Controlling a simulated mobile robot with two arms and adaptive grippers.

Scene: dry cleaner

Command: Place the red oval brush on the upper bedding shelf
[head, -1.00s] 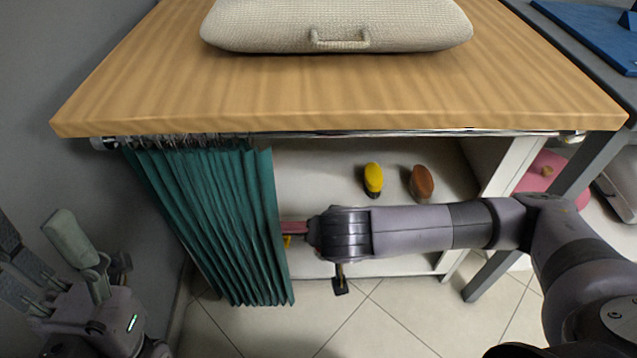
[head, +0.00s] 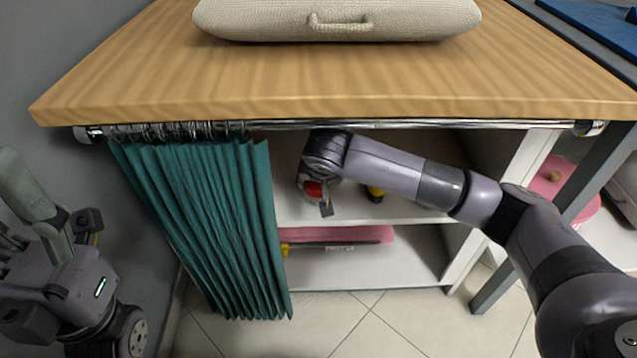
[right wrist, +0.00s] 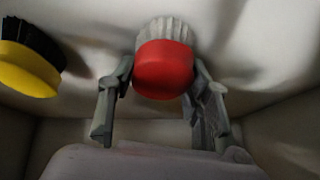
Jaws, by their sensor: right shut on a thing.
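The red oval brush (right wrist: 163,68), with pale bristles, sits between the fingers of my right gripper (right wrist: 160,90) in the right wrist view. In the head view a bit of red shows at my right gripper (head: 318,192), which is shut on the brush. That gripper is inside the upper compartment under the wooden top, above the upper shelf (head: 415,212). I cannot tell whether the brush touches the shelf. My left gripper (head: 50,205) is at the left, outside the unit, its fingers apart and empty.
A yellow brush (head: 374,193) stands on the upper shelf, close to my arm; it also shows in the right wrist view (right wrist: 28,72). A pink folded item (head: 345,236) lies on the lower shelf. A green curtain (head: 205,225) covers the left.

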